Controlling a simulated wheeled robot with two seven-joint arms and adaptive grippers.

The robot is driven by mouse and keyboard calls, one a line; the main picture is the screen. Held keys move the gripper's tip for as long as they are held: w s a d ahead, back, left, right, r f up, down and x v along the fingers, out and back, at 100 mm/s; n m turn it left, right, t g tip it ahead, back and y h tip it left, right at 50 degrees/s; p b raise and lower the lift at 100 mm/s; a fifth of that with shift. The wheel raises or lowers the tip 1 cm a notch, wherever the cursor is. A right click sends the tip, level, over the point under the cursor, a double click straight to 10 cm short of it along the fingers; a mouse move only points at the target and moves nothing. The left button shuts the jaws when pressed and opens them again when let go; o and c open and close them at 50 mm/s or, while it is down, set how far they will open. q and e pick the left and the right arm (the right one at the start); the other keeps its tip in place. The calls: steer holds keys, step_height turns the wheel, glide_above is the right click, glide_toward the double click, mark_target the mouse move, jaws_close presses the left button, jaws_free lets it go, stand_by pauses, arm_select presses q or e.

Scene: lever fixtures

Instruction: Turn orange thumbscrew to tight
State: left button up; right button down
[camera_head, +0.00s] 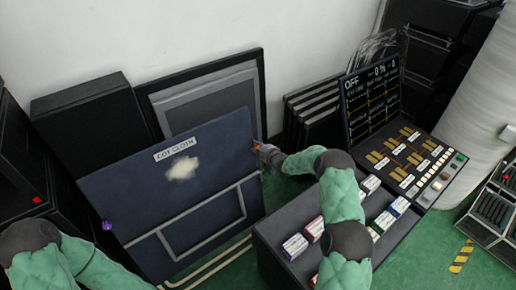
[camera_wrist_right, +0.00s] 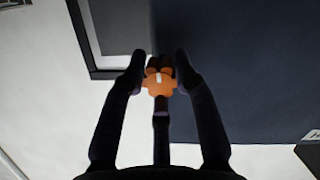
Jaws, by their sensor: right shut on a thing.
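An orange thumbscrew (camera_wrist_right: 158,84) with a lobed rim and a small white mark sits at the edge of a dark blue panel (camera_head: 110,195) labelled COT CLOTH. My right gripper (camera_wrist_right: 160,72) is shut on the thumbscrew, its two dark fingers on either side of the lobes. In the head view my right gripper (camera_head: 259,148) reaches the panel's upper right edge and mostly hides the thumbscrew. My left arm shows at the lower left of the head view, but its gripper is out of the picture. A purple knob (camera_head: 107,225) is on the panel's left edge.
A pale tuft (camera_head: 182,168) is on the panel. A control console (camera_head: 372,105) reading OFF stands at the right. Below my right arm is a dark bin (camera_head: 268,236) with several small boxes. Black cases (camera_head: 85,118) and framed boards stand behind the panel.

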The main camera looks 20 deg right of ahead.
steer(key=c, duration=1)
jaws_free()
steer(key=shift+a+r, duration=0.15)
steer(key=shift+a, duration=0.1)
steer(key=shift+d, duration=0.1)
steer(key=shift+s+d+r, duration=0.15)
steer(key=shift+s, duration=0.25)
steer(key=v, duration=1.1)
